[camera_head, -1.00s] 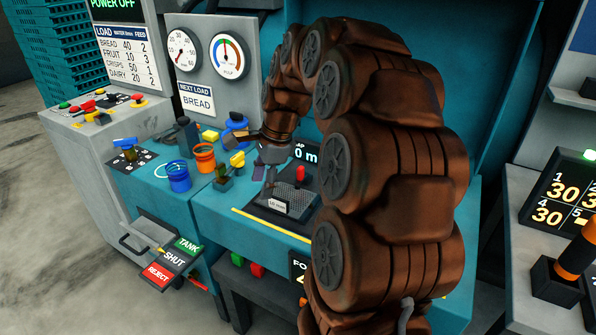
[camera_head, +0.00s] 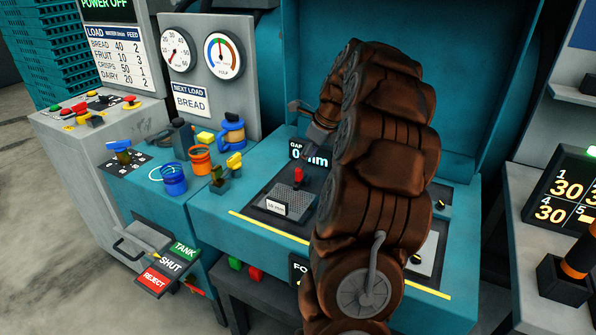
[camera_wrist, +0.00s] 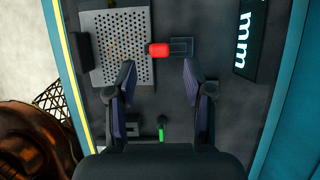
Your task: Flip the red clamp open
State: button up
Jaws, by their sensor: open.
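The red clamp (camera_head: 298,175) stands upright from its dark mount at the back edge of a perforated metal plate (camera_head: 277,198) on the teal bench. In the wrist view the clamp's red end (camera_wrist: 158,50) points left toward the plate (camera_wrist: 119,68), and its dark base (camera_wrist: 181,47) is to the right. My gripper (camera_wrist: 159,72) is open and empty. Its fingertips sit on either side below the red end in that picture, with visible space between. In the head view my gripper is above and behind the clamp, partly hidden by my arm.
A gap display (camera_head: 310,156) stands just behind the clamp. A blue cup (camera_head: 174,180), an orange cup (camera_head: 201,160) and a yellow-topped lever (camera_head: 234,162) are to the left. A small green-tipped part (camera_wrist: 161,134) lies between my fingers' bases.

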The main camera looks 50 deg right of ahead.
aim_at(299, 171)
jog(key=p+x, duration=0.1)
jog(key=x, duration=0.5)
jog(key=shift+w+a+f, duration=0.1)
jog(key=shift+w+f, duration=0.05)
grip_shut()
dwell(0.5)
